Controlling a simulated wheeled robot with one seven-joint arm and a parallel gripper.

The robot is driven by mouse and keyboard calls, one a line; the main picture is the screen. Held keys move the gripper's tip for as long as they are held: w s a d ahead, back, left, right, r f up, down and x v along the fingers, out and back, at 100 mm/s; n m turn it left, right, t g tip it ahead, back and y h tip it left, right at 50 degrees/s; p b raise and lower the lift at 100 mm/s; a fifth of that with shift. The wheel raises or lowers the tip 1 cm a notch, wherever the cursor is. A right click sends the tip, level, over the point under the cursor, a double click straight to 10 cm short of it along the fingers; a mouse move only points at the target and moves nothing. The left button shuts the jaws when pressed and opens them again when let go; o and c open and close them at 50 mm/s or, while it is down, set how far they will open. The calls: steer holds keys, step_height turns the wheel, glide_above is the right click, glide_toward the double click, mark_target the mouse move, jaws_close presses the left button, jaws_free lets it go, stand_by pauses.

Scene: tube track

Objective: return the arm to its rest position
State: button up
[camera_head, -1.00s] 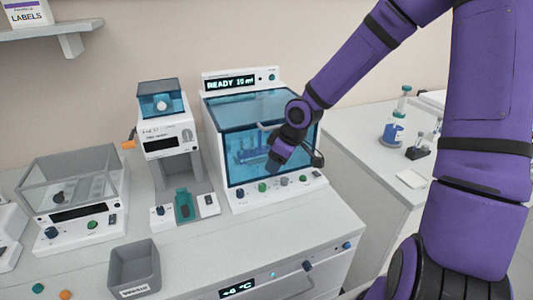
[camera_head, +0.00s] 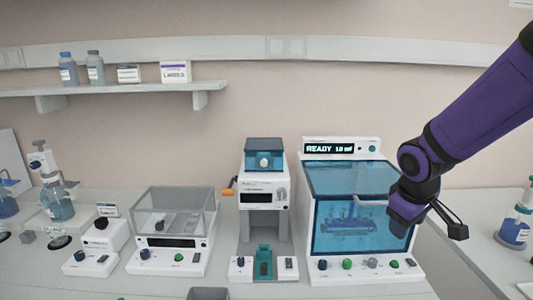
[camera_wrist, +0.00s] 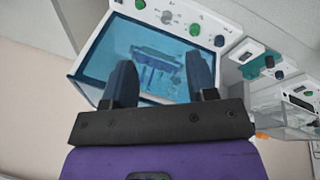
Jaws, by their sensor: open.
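My purple arm (camera_head: 480,105) comes in from the upper right in the head view and bends down at a dark joint. My gripper (camera_wrist: 160,65) shows in the wrist view with two dark fingers well apart and nothing between them. In the head view the purple hand is in front of the right edge of a white machine with a blue see-through lid; its fingertips cannot be made out there. The machine (camera_head: 320,269) has a display reading READY, and its lid (camera_head: 345,180) is down. I cannot tell whether the hand touches it.
A press-like device (camera_head: 264,193) with an orange handle stands left of the machine. A clear-covered box (camera_head: 172,225), bottles and smaller devices are further left. A shelf (camera_head: 120,88) holds bottles and boxes. A blue-liquid bottle (camera_head: 515,228) stands at the right. The wall space above the machine is free.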

steer(key=s+r+m+t+y, duration=0.1)
steer(key=s+r+m, duration=0.1)
steer(key=s+r, duration=0.5)
steer(key=s+r+m+t, duration=0.1)
steer(key=s+r+m, duration=0.2)
steer(key=s+r, duration=0.4)
steer(key=s, duration=0.4)
steer(key=shift+s+r+m+y, duration=0.25)
steer(key=shift+s+m+y, duration=0.05)
steer(key=shift+s+y, duration=0.1)
